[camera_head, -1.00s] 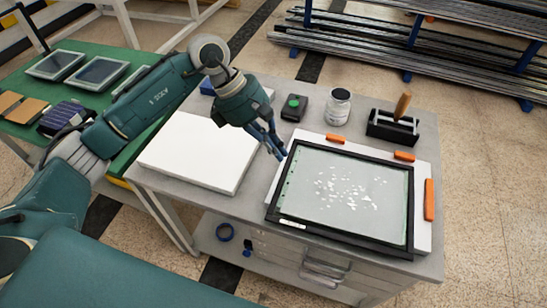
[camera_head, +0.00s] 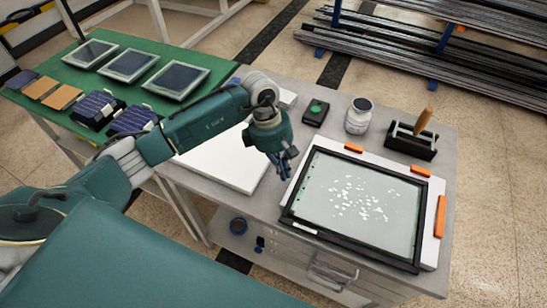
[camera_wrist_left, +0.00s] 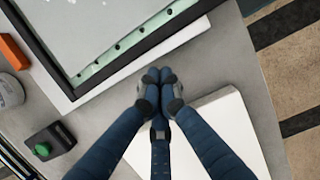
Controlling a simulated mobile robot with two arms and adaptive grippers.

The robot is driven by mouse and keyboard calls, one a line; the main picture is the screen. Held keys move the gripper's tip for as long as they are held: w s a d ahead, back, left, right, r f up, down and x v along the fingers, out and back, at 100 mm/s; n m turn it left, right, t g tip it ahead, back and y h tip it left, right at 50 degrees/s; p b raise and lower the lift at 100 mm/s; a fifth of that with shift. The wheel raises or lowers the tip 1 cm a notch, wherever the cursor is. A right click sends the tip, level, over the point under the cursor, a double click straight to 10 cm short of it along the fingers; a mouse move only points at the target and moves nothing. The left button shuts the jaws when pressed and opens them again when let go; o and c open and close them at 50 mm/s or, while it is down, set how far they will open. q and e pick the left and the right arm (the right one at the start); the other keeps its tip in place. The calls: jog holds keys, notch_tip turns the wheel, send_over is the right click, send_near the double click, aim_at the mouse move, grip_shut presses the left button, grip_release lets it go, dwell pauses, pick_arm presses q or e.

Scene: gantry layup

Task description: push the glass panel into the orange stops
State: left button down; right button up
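The glass panel (camera_head: 340,187), pale green with white flecks, lies flat within a black frame (camera_head: 350,243) on a white board (camera_head: 436,247). Two orange stops (camera_head: 353,148) (camera_head: 420,171) stand along the board's far edge and one (camera_head: 440,215) along its right edge. A narrow white strip shows between frame and right stop. My left gripper (camera_head: 287,171) is beside the frame's left side, fingers pointing down. In the wrist view its fingertips (camera_wrist_left: 160,76) are together with nothing between them, apart from the frame. My right gripper is out of view.
A white slab (camera_head: 225,158) lies left of the board, under my left arm. A black box with a green button (camera_head: 316,112), a jar (camera_head: 359,116) and a black holder with a wooden handle (camera_head: 410,141) stand behind. The green table (camera_head: 75,70) holds several panels.

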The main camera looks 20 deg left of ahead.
aim_at(300, 183)
pick_arm(q)
jog(key=shift+d, duration=0.55)
jog(key=d+b, duration=0.1)
jog(key=d, duration=0.2)
jog(key=shift+s+d+f, duration=0.1)
jog(key=shift+s+d, duration=0.05)
jog(key=shift+d, duration=0.25)
jog(key=shift+a, duration=0.1)
